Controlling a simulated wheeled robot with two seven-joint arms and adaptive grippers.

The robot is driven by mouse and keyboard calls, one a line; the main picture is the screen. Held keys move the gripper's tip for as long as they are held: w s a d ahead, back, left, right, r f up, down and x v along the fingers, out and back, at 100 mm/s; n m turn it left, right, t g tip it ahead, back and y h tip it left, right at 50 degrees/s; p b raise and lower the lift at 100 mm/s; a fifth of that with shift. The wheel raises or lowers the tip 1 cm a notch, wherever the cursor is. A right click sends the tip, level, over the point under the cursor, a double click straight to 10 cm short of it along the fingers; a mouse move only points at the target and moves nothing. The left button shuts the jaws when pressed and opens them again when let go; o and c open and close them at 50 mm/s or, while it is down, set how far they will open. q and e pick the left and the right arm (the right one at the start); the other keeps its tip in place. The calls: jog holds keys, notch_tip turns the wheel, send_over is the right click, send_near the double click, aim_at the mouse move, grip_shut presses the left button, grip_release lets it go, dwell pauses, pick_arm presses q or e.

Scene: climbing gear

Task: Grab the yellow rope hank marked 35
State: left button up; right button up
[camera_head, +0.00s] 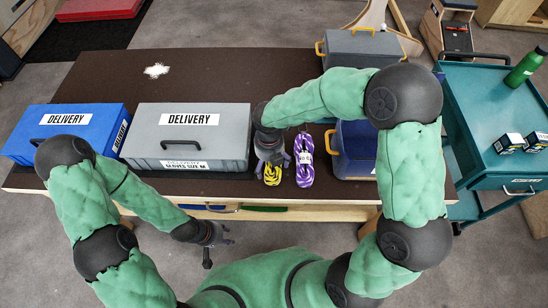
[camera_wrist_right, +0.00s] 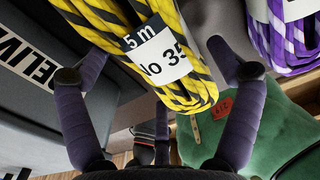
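The yellow rope hank (camera_head: 272,175) with black stripes lies on the dark table near its front edge. In the right wrist view the hank (camera_wrist_right: 185,85) carries a white label reading "5 m" and "No 35". My right gripper (camera_head: 270,150) is right at it; in the right wrist view its two fingers (camera_wrist_right: 155,75) are spread apart on either side of the hank, with a visible gap at the right finger. My left gripper (camera_head: 215,236) hangs in front of the table's front edge, away from the rope; its finger opening is too small to judge.
A purple and white rope hank (camera_head: 304,162) lies close to the right of the yellow one. A grey delivery box (camera_head: 152,152) and a blue one (camera_head: 35,142) stand to the left, a dark blue case (camera_head: 357,160) to the right. The table's back left (camera_head: 105,78) is clear.

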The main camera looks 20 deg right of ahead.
jog(key=c, duration=0.7)
jog(key=shift+o, duration=0.2)
jog(key=shift+r, duration=0.15)
